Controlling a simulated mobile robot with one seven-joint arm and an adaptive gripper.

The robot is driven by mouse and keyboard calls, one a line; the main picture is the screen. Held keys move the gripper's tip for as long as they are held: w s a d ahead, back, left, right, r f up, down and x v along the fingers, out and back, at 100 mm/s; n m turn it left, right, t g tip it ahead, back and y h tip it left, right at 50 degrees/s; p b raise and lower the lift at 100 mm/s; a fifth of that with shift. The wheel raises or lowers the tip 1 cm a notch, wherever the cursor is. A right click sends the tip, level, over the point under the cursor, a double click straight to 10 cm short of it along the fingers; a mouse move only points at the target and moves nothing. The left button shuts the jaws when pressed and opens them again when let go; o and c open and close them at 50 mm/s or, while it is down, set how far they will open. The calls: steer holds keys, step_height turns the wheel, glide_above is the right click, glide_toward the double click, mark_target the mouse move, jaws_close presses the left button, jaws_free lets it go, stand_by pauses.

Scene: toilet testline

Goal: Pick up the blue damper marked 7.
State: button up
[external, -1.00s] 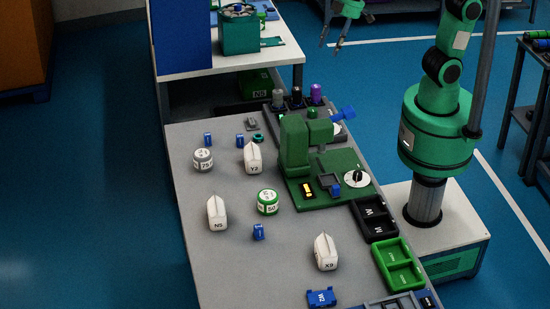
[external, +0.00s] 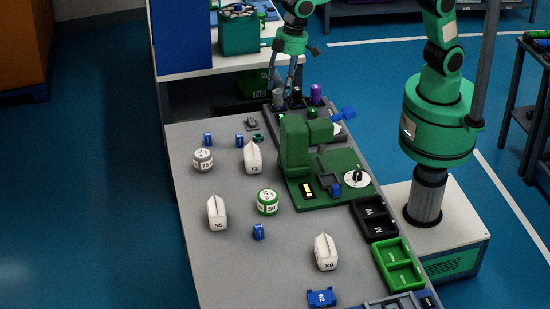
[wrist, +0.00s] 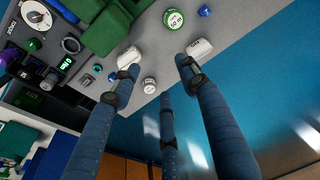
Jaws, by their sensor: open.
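Small blue blocks, which look like the dampers, lie on the grey table in the external view: one at the back left (external: 208,139), one beside the white Y2 bag (external: 240,140), and one nearer the front (external: 258,232). Their marks are too small to read, so I cannot tell which is 7. My gripper (external: 286,88) is open and empty, fingers down, near the table's back edge by the black holders. In the wrist view my gripper (wrist: 158,74) has spread fingers above the table. Blue blocks show there beyond the fingers (wrist: 112,78) and at the top (wrist: 205,11).
White bags Y2 (external: 253,158), N5 (external: 217,212) and X9 (external: 325,252) stand on the table. Round tubs, grey (external: 203,160) and green-white (external: 268,202), stand among them. A green machine (external: 294,150) rises at the right. Open grey tabletop lies at the front left.

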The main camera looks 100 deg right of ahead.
steer(key=w+a+f+g+p, duration=0.1)
steer(key=w+a+f+p, duration=0.2)
steer(key=w+a+f, duration=0.75)
steer(key=g+p, duration=0.1)
steer(key=p, duration=0.2)
glide_above(260, 227)
step_height(260, 227, down, 16)
steer(key=r, duration=0.1)
steer(key=shift+d+f+n+h, duration=0.1)
steer(key=shift+f+n+h, duration=0.1)
steer(key=shift+n+h, duration=0.1)
steer(key=shift+f, duration=0.15)
steer(key=shift+f, duration=4.15)
steer(key=shift+f, duration=0.1)
steer(key=shift+f, duration=2.55)
steer(key=shift+c, duration=0.2)
jaws_close()
